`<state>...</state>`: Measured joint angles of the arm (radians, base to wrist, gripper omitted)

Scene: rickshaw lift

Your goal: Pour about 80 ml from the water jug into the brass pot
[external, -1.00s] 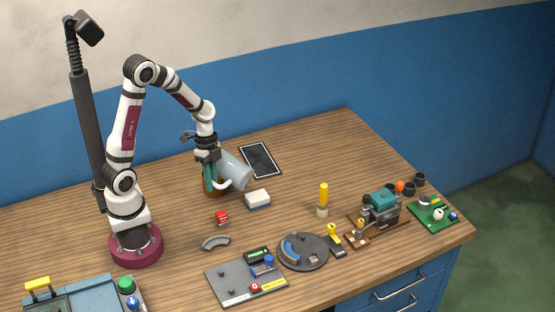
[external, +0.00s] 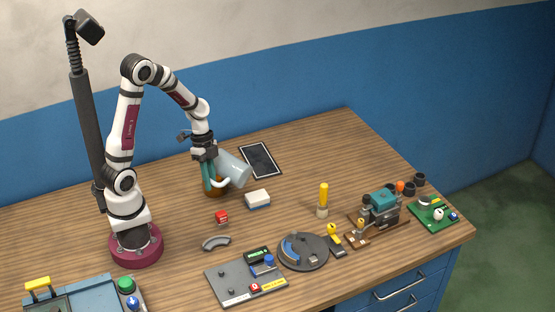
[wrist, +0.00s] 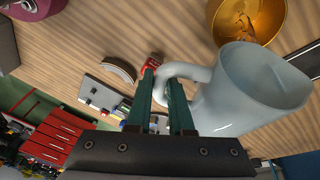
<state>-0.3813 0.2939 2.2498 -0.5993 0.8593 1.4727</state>
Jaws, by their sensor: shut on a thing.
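My gripper (external: 209,186) is shut on the handle of the pale, translucent water jug (external: 234,169). In the wrist view my gripper's green fingers (wrist: 163,98) reach to the handle of the jug (wrist: 245,95). The jug is tilted well over and held above the table. The brass pot (external: 214,191) stands on the table, partly hidden behind my gripper and the jug in the external view. In the wrist view the brass pot (wrist: 268,22) lies beyond the jug, its shiny inside partly visible. I cannot make out a stream or the water level.
A white and blue block (external: 257,199) lies right of the pot, with a dark framed panel (external: 260,160) behind it. A red block (external: 221,217) and a grey curved piece (external: 216,243) lie in front.

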